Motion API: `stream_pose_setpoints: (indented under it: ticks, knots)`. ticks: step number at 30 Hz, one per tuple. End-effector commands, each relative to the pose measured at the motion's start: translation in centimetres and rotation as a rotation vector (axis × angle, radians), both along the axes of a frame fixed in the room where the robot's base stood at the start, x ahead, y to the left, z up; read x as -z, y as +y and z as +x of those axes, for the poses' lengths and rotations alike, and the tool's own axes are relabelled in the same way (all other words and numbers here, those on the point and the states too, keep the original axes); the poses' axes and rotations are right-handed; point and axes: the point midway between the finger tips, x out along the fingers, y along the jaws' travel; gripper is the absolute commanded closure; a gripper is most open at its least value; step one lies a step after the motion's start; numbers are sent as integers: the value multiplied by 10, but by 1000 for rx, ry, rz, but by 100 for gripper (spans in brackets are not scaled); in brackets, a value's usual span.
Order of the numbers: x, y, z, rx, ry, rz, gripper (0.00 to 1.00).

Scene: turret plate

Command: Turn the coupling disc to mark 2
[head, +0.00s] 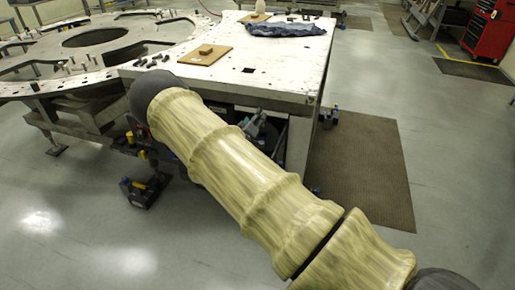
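No part that I can surely name as the coupling disc shows, and no mark 2 can be read. A large round metal plate (140,31) with a wide central hole and cut-outs lies at the upper left. A tan board (221,56) with a small brown block (206,49) on it lies on the white worktable (272,62), beside the round plate. My arm, with a pale wood-like pattern, crosses the picture from the worktable's front edge to the lower right. My gripper is not in view.
Dark cloth (285,29) and a second tan board (254,18) lie at the worktable's far end. Small dark parts lie near its left edge. A dark battery-like box (143,190) stands on the floor. A brown mat (362,165) lies right of the worktable. Open floor surrounds it.

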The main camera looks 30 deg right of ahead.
Motion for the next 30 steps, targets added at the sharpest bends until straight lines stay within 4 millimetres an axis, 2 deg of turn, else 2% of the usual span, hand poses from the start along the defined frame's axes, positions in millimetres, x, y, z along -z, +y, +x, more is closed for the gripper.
stream_pose_setpoints:
  ticks: [1,18,24,30]
  knots:
    - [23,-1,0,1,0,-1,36]
    - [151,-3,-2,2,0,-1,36]
    - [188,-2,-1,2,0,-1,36]
    - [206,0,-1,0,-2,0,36]
